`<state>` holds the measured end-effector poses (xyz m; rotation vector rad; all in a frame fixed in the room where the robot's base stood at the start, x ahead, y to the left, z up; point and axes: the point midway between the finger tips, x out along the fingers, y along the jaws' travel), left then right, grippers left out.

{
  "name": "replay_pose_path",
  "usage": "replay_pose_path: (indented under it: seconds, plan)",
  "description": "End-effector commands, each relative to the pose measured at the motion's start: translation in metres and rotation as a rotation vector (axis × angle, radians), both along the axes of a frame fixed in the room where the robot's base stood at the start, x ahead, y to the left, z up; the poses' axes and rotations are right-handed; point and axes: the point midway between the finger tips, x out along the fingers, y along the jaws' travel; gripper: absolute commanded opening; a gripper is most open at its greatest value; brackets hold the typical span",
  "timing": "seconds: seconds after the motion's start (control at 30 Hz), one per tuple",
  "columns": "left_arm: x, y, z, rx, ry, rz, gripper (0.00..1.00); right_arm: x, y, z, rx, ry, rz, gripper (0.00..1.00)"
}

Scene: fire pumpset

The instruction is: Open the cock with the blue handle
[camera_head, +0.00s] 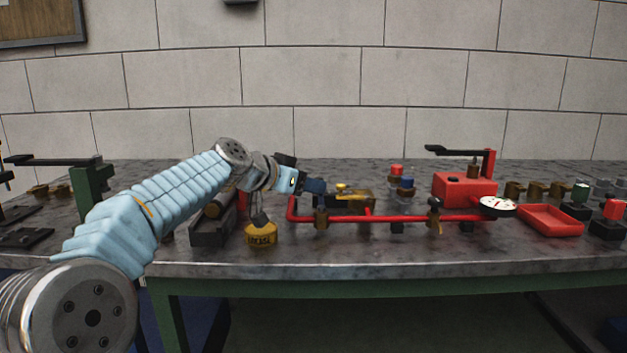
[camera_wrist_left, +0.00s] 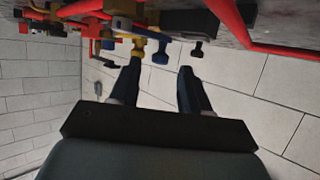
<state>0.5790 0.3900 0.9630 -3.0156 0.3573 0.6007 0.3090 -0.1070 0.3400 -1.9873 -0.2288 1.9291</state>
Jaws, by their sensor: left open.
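The cock with the blue handle (camera_wrist_left: 160,52) shows in the left wrist view, on a brass fitting of the red pipework. The handle appears between the fingertips, nearer the left-hand finger; I cannot tell whether they touch. My left gripper (camera_wrist_left: 163,68) is open, with its two dark fingers apart and nothing gripped. In the head view my left gripper (camera_head: 314,186) is at the left end of the red pipe (camera_head: 385,218). There I cannot separate the blue handle from the dark blue fingers. My right gripper is not in view.
A yellow tagged weight (camera_head: 261,234) and a dark tray stand left of the pipe. A red pump box (camera_head: 465,190) with a black lever, a white gauge (camera_head: 497,206) and a red tray (camera_head: 550,221) are at the right. The bench's front edge (camera_head: 400,262) is clear.

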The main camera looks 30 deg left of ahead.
Motion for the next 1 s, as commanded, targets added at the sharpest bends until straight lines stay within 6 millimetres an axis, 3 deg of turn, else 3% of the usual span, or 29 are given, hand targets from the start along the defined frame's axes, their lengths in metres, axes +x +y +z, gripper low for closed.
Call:
replay_pose_path:
  seconds: [0.2,0.5,0.8,1.0]
  plan:
    - [0.018,-0.004,-0.007,0.000,0.000,0.000,0.47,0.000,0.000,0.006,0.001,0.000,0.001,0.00]
    - [0.019,-0.004,-0.008,0.000,-0.001,0.001,0.45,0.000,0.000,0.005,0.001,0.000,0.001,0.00]
    - [0.019,-0.004,-0.008,0.000,0.000,0.001,0.00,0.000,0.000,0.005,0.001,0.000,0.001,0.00]
    - [0.019,-0.004,-0.008,0.000,0.000,0.001,0.00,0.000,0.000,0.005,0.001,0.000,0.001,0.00]
